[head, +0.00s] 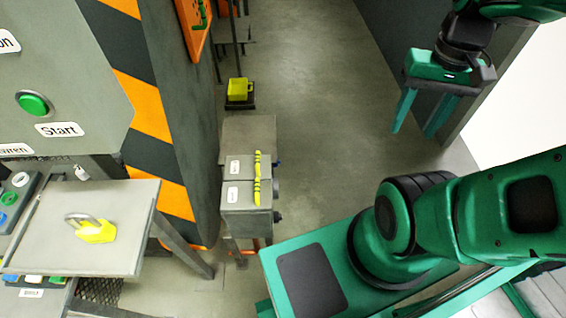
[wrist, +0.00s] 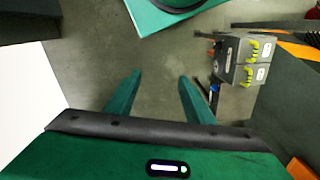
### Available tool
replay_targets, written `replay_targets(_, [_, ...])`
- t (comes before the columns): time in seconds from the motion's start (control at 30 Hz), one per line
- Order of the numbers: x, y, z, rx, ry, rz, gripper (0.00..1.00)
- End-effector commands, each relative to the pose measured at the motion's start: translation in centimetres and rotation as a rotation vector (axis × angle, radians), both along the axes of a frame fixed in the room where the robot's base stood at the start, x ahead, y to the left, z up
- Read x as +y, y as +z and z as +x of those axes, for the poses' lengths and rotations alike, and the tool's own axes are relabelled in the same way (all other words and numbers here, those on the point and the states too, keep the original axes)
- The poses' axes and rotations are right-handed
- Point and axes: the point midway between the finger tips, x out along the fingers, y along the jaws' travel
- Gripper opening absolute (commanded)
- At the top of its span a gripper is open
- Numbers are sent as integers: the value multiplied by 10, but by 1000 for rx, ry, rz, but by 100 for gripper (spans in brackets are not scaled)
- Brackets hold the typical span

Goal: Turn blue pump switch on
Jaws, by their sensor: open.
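A grey switch box (head: 235,205) with two labelled units stands low in the middle of the head view. Yellow-green handles (head: 258,180) run along its top, and the labels are too small to read. A small blue part (head: 278,162) shows at its right side; I cannot tell its switch position. In the wrist view the box (wrist: 236,70) is at the upper right, with a blue part (wrist: 214,88) at its near left side. My gripper (head: 413,130) is open and empty, well to the right of the box in the head view. Its spread fingers (wrist: 160,78) show bare floor between them.
A grey panel with a green button (head: 34,103) and a table with a yellow padlock (head: 95,232) are at the left. A striped orange-black post (head: 150,110) stands behind them. A yellow block (head: 238,90) is farther back. Clear floor (head: 320,110) lies between box and gripper.

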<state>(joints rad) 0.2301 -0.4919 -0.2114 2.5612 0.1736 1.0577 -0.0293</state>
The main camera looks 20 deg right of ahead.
Motion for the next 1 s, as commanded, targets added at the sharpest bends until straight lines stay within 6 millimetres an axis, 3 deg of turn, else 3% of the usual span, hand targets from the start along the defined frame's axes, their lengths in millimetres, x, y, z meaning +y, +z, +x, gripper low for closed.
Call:
replay_targets(0.23, [-12,-18,48,56,119,47,48])
replay_targets(0.47, [-19,-54,99,88,258,140,48])
replay_targets(0.7, [-25,-108,146,88,393,275,48])
replay_targets(1.0, [-23,-187,190,24,531,481,48])
